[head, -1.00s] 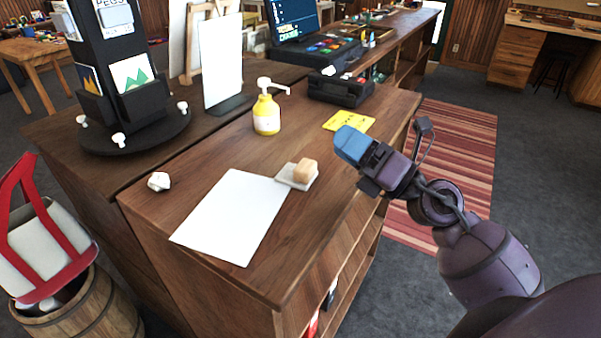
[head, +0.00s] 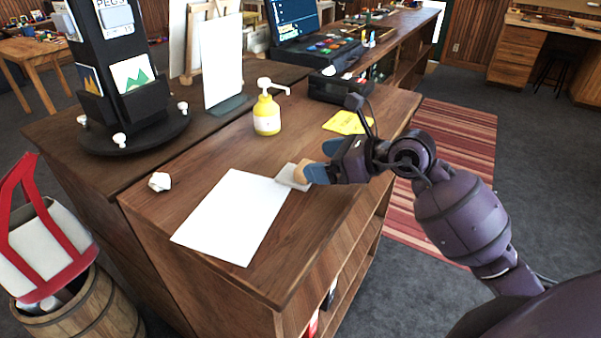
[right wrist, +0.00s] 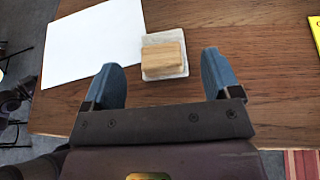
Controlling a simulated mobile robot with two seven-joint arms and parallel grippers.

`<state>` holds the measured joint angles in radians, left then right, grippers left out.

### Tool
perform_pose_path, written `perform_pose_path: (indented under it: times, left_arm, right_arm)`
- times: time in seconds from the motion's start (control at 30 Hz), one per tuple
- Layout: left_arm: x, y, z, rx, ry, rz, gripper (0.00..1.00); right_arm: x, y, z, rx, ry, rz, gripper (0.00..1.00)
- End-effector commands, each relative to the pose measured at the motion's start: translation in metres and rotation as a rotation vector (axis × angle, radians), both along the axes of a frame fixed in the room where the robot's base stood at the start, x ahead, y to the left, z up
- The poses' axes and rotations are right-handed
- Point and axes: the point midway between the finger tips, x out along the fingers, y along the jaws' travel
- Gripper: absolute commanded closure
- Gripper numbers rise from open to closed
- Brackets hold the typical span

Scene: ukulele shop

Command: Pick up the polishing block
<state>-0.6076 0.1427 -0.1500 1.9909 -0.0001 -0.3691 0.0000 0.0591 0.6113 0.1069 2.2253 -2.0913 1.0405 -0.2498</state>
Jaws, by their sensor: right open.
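The polishing block is a small tan wooden block (right wrist: 162,57) lying on a pale square pad or dish (right wrist: 150,40) on the wooden counter. In the head view the block (head: 300,170) is mostly hidden by my right gripper (head: 322,160), and part of the pale pad (head: 288,178) shows at its left. My right gripper has its two blue fingers spread, as the right wrist view (right wrist: 161,80) shows. The block is ahead of and between the fingertips, with space on both sides. My left gripper is not in view.
A white sheet of paper (head: 230,217) lies left of the pad. A yellow pump bottle (head: 267,114), a yellow card (head: 347,122) and a black device (head: 335,88) are farther back. A crumpled white piece (head: 159,181) sits near the counter's left edge.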

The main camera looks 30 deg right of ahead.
Motion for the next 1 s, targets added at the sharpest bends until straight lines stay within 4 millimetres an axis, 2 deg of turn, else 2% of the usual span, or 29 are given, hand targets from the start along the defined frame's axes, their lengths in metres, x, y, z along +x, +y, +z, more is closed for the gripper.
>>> perform_pose_path:
  times: [0.27, 0.43, 0.6, 0.87, 1.0]
  left_arm:
    - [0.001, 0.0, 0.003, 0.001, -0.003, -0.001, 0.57]
    - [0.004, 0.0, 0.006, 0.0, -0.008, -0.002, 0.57]
    - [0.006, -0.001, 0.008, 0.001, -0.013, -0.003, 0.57]
    - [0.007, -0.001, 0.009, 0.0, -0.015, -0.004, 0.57]
    - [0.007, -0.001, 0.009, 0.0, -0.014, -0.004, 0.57]
  right_arm:
    - [0.013, 0.011, -0.009, 0.003, 0.0, 0.001, 0.17]
    - [0.028, 0.022, -0.024, 0.003, 0.0, 0.001, 0.17]
    - [0.04, 0.03, -0.03, 0.002, -0.001, 0.001, 0.17]
    - [0.041, 0.031, -0.032, 0.0, -0.001, 0.0, 0.17]
    - [0.041, 0.031, -0.032, 0.0, 0.0, 0.0, 0.35]
